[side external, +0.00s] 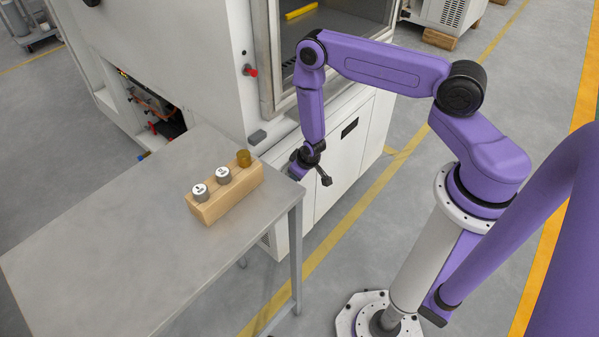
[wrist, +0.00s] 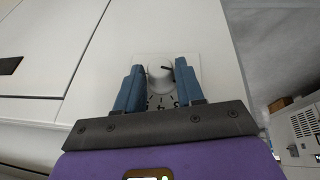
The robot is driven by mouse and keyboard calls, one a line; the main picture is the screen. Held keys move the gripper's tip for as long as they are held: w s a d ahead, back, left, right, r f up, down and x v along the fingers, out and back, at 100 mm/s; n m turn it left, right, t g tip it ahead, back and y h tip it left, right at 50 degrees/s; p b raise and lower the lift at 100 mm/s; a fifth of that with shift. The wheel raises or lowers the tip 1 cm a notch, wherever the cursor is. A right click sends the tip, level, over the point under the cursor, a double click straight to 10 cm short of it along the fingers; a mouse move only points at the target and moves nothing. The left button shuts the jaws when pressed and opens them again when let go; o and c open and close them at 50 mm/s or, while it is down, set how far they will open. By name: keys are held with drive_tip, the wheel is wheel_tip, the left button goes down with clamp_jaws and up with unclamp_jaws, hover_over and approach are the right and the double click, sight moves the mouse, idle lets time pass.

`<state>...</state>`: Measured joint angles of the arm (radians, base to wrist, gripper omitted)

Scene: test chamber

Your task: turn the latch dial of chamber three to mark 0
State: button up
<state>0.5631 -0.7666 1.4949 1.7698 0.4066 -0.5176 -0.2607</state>
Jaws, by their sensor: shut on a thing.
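My gripper (wrist: 158,78) shows in the wrist view with its two blue fingers on either side of a white round latch dial (wrist: 160,71), shut on it. The dial has a dark pointer line toward its right side. It sits on a pale plate (wrist: 192,62) with dark marks, partly hidden by the fingers; I cannot read which mark the pointer is at. In the side external view my gripper (side external: 312,168) is low at the front of the white chamber cabinet (side external: 362,150), right of the table. The dial cannot be made out there.
A metal table (side external: 100,240) stands left of my gripper, its right corner close by. On it a wooden block (side external: 232,198) holds several small cylinders. A red knob (side external: 250,71) sticks out beside the chamber window. The floor to the right is mostly clear.

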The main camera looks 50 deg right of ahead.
drive_tip(key=shift+a+f+n+h, duration=0.1)
drive_tip(key=shift+a+n+h, duration=0.15)
drive_tip(key=shift+h, duration=0.6)
drive_tip(key=shift+a+n+h, duration=0.15)
drive_tip(key=shift+a+h, duration=0.05)
drive_tip(key=shift+h, duration=0.65)
drive_tip(key=o, duration=0.9)
drive_tip(key=v, duration=1.2)
drive_tip(key=shift+s+a+f, duration=0.1)
drive_tip(key=shift+a+f, duration=0.05)
drive_tip(key=shift+a, duration=0.05)
